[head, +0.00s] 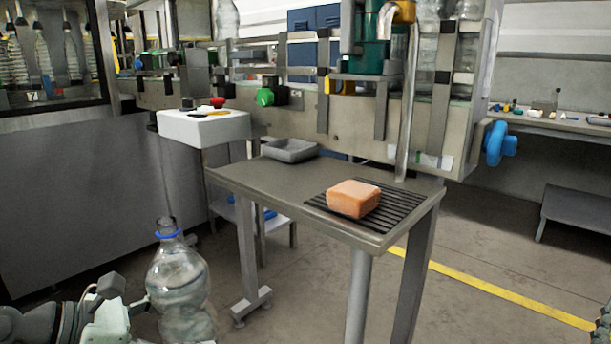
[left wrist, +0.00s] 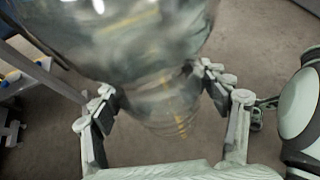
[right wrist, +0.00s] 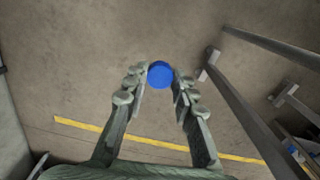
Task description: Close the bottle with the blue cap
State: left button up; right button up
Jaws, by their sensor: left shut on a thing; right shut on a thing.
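A clear plastic bottle (head: 180,285) with a blue ring around its neck is upright at the lower left of the head view. No cap shows on its mouth. My left gripper (head: 140,305) is shut on the bottle's side. In the left wrist view the bottle (left wrist: 150,45) fills the top, between the fingers of my left gripper (left wrist: 160,105). In the right wrist view the round blue cap (right wrist: 160,74) is pinched between the fingertips of my right gripper (right wrist: 160,79), above the floor. The head view does not show the cap.
A grey table (head: 270,182) stands ahead, with a sponge (head: 353,198) on a black slatted mat (head: 400,211) and a grey tray (head: 290,150). A white box (head: 203,128) is behind the bottle. Machinery lines the back.

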jog(key=shift+s+a+f, duration=0.25)
jog(key=shift+s+f, duration=0.05)
jog(key=shift+f, duration=0.4)
jog(key=shift+s+a+f, duration=0.15)
jog(key=shift+a+f, duration=0.15)
jog(key=shift+f, duration=0.3)
jog(key=w+a+f+n, duration=0.1)
jog(key=a+f, duration=0.2)
jog(key=a, duration=0.3)
jog(key=w+a+f+n, duration=0.1)
jog(key=w+a+f, duration=0.1)
jog(key=a, duration=0.5)
jog(key=w+a+r+n, duration=0.2)
jog(key=a, duration=0.5)
jog(key=w+a+r+n, duration=0.2)
jog(key=a+n, duration=0.1)
jog(key=a, duration=0.4)
jog(key=shift+w+a+r+p, duration=0.2)
jog(key=shift+a+r+p, duration=0.05)
jog(key=shift+a+p, duration=0.1)
